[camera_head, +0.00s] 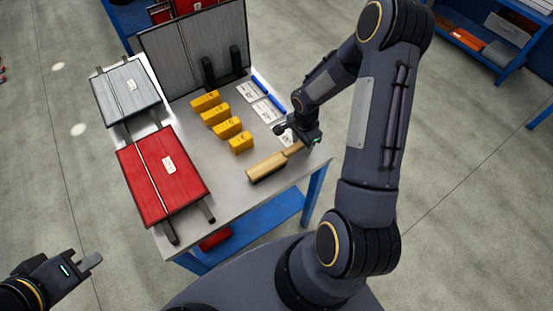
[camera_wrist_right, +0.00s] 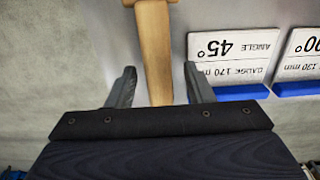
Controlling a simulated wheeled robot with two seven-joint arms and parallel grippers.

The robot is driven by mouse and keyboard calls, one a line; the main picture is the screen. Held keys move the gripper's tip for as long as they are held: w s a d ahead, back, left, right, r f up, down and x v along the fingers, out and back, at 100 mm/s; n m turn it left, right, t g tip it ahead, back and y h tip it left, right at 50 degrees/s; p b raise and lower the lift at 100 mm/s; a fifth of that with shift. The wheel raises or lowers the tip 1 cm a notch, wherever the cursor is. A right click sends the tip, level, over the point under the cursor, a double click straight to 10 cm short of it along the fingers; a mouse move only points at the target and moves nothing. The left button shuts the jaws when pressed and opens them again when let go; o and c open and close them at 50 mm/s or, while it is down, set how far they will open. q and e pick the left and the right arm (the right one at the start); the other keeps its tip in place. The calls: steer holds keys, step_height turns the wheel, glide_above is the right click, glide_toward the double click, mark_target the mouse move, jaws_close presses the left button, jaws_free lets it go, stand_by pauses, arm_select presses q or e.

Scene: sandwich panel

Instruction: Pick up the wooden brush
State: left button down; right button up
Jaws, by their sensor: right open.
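The wooden brush (camera_head: 267,167) lies on the metal table near its front right edge, its handle pointing right toward my right gripper. In the right wrist view the brush handle (camera_wrist_right: 155,50) runs down between the two fingers. My right gripper (camera_head: 297,141) is open, with a finger on each side of the handle and a gap to both; it also shows in the right wrist view (camera_wrist_right: 158,88). I cannot tell its exact height over the handle. My left gripper (camera_head: 92,262) is off the table at the lower left, far from the brush; its finger opening is unclear.
Several yellow blocks (camera_head: 228,128) stand left of the brush. White angle cards (camera_head: 268,110) with blue holders lie behind it, close to my right gripper. A red panel (camera_head: 160,175), a grey panel (camera_head: 125,90) and an upright dark panel (camera_head: 195,50) occupy the left and back.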

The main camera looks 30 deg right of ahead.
steer(key=shift+f, duration=0.25)
jaws_close()
steer(key=shift+r, duration=0.1)
